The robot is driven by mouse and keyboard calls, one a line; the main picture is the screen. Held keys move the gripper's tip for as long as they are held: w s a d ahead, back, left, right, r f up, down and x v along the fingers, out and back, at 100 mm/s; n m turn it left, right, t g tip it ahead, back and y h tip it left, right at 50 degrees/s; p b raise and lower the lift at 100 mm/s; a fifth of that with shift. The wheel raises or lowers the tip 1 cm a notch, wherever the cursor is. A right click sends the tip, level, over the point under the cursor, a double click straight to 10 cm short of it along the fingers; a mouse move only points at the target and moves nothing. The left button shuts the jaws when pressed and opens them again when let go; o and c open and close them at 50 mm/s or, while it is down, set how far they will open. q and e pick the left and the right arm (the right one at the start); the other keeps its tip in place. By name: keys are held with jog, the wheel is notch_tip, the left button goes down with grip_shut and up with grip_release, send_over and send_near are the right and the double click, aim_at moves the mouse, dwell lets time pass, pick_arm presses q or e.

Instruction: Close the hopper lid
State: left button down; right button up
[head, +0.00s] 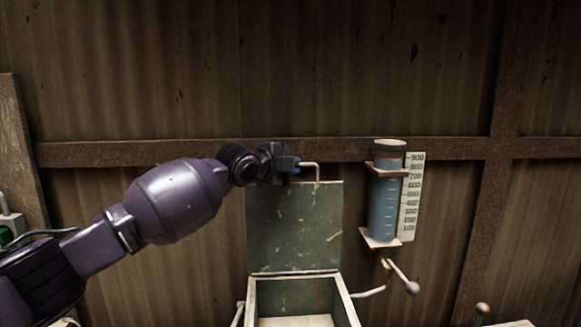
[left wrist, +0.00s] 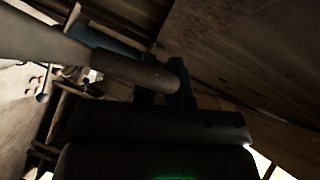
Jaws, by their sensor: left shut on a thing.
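The hopper lid (head: 295,228) is a worn green panel standing upright, open, at the back of the hopper (head: 346,302). The bent metal lid handle (head: 312,165) sticks up from the lid's top edge. My left gripper (head: 292,165) reaches in from the left and is shut on this handle. In the left wrist view the handle (left wrist: 120,66) is a thick rod running to the left gripper's dark fingers (left wrist: 166,88); that view is dim. The hopper's open top shows a pale inside. My right gripper is not in view.
A blue measuring cylinder (head: 386,205) with a white number scale (head: 411,195) hangs on the wall right of the lid. A ball-ended lever (head: 411,287) sits below it. A corrugated wall (head: 130,90) with a wooden beam stands close behind.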

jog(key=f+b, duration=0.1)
jog(key=b, duration=0.1)
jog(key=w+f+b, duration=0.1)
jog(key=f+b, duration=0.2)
jog(key=b, duration=0.1)
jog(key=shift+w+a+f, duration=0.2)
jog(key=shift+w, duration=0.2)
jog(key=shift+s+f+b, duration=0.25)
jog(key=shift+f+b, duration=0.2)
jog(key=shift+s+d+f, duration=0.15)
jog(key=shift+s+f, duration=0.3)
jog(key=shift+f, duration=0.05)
pick_arm(q)
jog(key=s+f+m+t+h, duration=0.2)
jog(key=s+m+t, duration=0.1)
jog(key=s, duration=1.2)
jog(key=shift+f+m+h, duration=0.25)
jog(key=shift+m+h, duration=0.15)
jog(key=shift+m, duration=0.2)
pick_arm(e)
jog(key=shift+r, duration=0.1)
